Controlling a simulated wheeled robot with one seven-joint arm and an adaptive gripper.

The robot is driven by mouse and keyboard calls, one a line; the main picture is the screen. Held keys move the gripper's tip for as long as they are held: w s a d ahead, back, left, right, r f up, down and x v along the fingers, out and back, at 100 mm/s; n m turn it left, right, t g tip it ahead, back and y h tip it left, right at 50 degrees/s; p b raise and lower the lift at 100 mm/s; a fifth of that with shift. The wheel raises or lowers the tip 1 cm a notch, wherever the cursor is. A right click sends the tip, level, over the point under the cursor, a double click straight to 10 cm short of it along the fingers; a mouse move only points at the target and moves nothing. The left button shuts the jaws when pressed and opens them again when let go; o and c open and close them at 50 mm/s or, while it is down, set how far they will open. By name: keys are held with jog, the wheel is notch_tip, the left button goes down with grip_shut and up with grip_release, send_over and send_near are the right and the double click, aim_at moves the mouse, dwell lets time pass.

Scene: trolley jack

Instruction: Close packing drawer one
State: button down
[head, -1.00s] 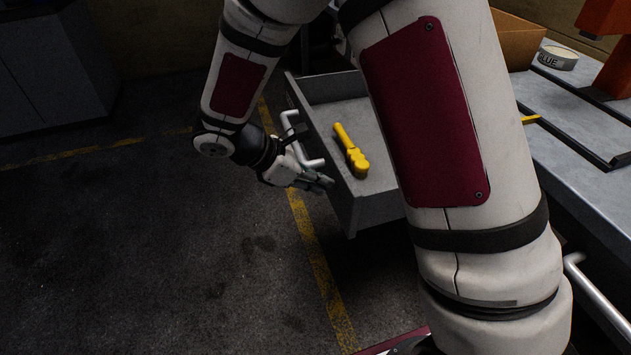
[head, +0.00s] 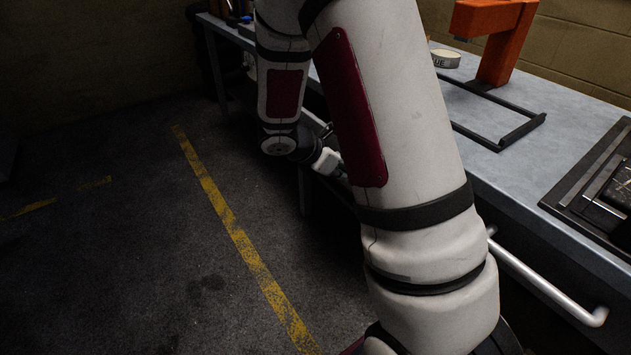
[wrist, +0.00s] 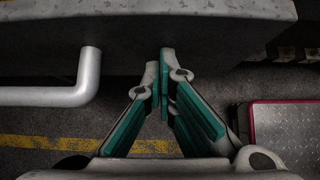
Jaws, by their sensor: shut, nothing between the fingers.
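In the wrist view a grey drawer front (wrist: 150,35) spans the top of the picture. Its pale bent bar handle (wrist: 60,94) is on the left. My gripper (wrist: 166,62) is shut and empty, to the right of the handle. Its tips reach the lower part of the drawer front; I cannot tell whether they touch it. In the head view my gripper (head: 336,168) shows only in part at the bench front. My own arm hides the drawer there, so how far open it stands cannot be seen.
The grey workbench (head: 560,130) runs along the right, carrying an orange stand (head: 500,45), a tape roll (head: 445,58) and a black frame (head: 495,125). Another bar handle (head: 550,280) juts from the near bench front. The dark floor with its yellow line (head: 230,225) is clear on the left.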

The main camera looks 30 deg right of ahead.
jog(key=d, duration=1.1)
jog(key=shift+d, duration=0.35)
jog(key=shift+d+r, duration=0.1)
jog(key=shift+a, duration=0.35)
jog(key=a, duration=0.2)
jog(key=a+r+p, duration=0.1)
jog(key=a, duration=0.1)
jog(key=shift+a, duration=0.35)
jog(key=p+v, duration=0.3)
jog(key=v, duration=0.5)
jog(key=shift+a, duration=0.3)
jog(key=shift+r, duration=0.15)
